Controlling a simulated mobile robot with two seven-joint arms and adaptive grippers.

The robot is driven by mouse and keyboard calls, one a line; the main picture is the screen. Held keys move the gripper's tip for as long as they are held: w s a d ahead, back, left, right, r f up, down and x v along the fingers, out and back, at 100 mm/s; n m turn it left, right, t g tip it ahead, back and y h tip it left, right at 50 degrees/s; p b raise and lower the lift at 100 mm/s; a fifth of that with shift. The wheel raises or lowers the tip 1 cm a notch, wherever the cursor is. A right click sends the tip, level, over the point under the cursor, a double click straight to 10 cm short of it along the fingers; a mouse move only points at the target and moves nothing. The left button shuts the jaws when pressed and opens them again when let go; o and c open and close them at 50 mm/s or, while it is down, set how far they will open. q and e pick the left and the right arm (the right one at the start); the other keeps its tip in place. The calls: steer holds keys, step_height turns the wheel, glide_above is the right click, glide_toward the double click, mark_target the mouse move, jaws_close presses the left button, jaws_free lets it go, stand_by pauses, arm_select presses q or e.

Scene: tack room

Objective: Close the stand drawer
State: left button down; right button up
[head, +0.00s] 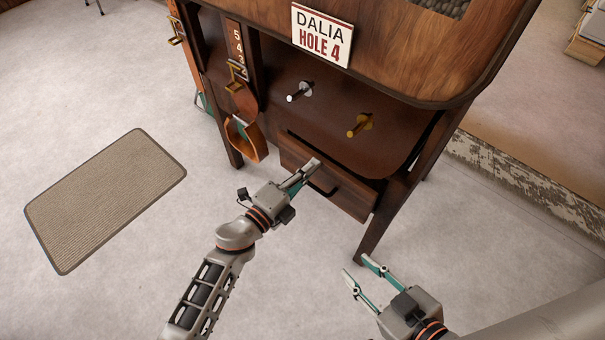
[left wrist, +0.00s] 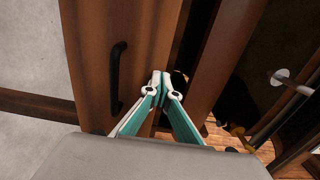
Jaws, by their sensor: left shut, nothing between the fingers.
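The wooden stand (head: 390,130) fills the upper middle of the head view. Its brown drawer (head: 352,197) sits low between the legs, standing a little out, with a dark gap above its front. The black handle (head: 319,187) is partly behind my left gripper in the head view; it shows whole in the left wrist view (left wrist: 117,78). My left gripper (head: 314,165) is shut and empty, its tips at the drawer front's upper edge, beside the handle; I cannot tell whether they touch. My right gripper (head: 357,268) is open and empty, low in front of the stand's right leg.
Two pegs, one silver (head: 300,92) and one brass (head: 359,126), jut from the stand above the drawer. An orange-brown strap loop (head: 247,137) hangs at its left. A mat (head: 107,197) lies on the floor at left. The floor around it is clear.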

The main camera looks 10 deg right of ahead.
arm_select(q)
steer(key=shift+x, duration=0.85)
arm_select(e)
steer(key=shift+w+r, duration=0.25)
steer(key=shift+w, duration=0.05)
steer(key=shift+s+d+f, duration=0.1)
steer(key=shift+s+f, duration=0.05)
steer(key=shift+s, duration=0.1)
arm_select(q)
steer(key=shift+a, duration=0.15)
